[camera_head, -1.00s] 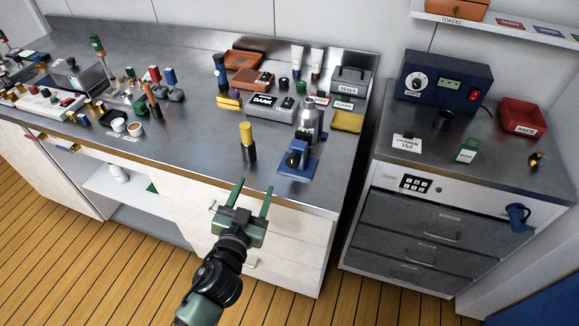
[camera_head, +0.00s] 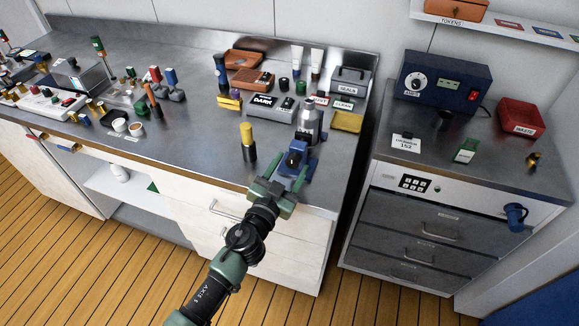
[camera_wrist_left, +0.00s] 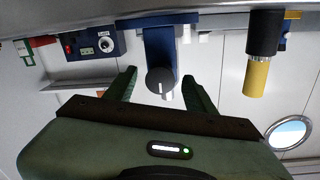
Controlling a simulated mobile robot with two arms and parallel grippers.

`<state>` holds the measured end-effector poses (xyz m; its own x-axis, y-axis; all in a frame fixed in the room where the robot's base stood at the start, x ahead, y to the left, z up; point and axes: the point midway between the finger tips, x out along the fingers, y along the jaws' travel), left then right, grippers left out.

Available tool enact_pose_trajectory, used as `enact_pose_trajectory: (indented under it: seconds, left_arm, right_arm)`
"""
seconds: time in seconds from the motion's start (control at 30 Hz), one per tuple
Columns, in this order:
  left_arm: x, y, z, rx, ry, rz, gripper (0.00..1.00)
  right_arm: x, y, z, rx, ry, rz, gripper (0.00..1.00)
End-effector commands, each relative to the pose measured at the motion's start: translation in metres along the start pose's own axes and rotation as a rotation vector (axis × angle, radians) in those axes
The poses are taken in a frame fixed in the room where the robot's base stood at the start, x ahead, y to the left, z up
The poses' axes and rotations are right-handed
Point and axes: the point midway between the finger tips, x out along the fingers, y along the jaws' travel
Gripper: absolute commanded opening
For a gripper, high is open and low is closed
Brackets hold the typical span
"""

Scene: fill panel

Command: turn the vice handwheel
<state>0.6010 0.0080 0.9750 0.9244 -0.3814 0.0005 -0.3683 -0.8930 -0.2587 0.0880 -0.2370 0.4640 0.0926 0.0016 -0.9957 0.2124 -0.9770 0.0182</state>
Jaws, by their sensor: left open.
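The blue vice (camera_head: 296,158) stands near the front edge of the steel bench, with a silver bottle-like container (camera_head: 311,118) upright at it. Its dark round handwheel (camera_wrist_left: 160,81) faces my left wrist camera. My left gripper (camera_head: 287,173) is open, in front of the vice. In the left wrist view the handwheel lies between the two green fingertips, with a gap on each side. I cannot tell how deep the fingers reach around it. In the head view the gripper hides the vice's lower front. My right gripper is not in view.
A black-and-yellow cylinder (camera_head: 248,143) stands just left of the vice; it also shows in the left wrist view (camera_wrist_left: 259,60). Trays, tubes and boxes fill the bench's back. A blue powered box (camera_head: 445,80) stands on the right cabinet.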

Motion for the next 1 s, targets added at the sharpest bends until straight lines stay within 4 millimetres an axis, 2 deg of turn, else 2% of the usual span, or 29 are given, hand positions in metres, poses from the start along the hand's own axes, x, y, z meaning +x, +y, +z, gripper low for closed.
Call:
enact_pose_trajectory:
  seconds: [0.1, 0.3, 0.67, 1.0]
  left_arm:
    - [-0.0002, 0.0, 0.0001, 0.0, 0.0, 0.0, 0.55]
    - [-0.0004, 0.0, 0.0002, -0.001, 0.0, 0.0, 0.0]
    - [-0.0006, -0.0002, -0.0002, 0.045, -0.004, 0.001, 0.0]
    - [-0.0005, -0.0005, -0.0012, 0.278, -0.021, 0.006, 0.0]
  right_arm:
    - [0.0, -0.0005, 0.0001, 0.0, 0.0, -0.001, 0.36]
    - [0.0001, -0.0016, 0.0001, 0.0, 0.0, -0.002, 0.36]
    - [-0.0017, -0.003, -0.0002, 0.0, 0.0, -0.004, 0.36]
    - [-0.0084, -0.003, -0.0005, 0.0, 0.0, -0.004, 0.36]
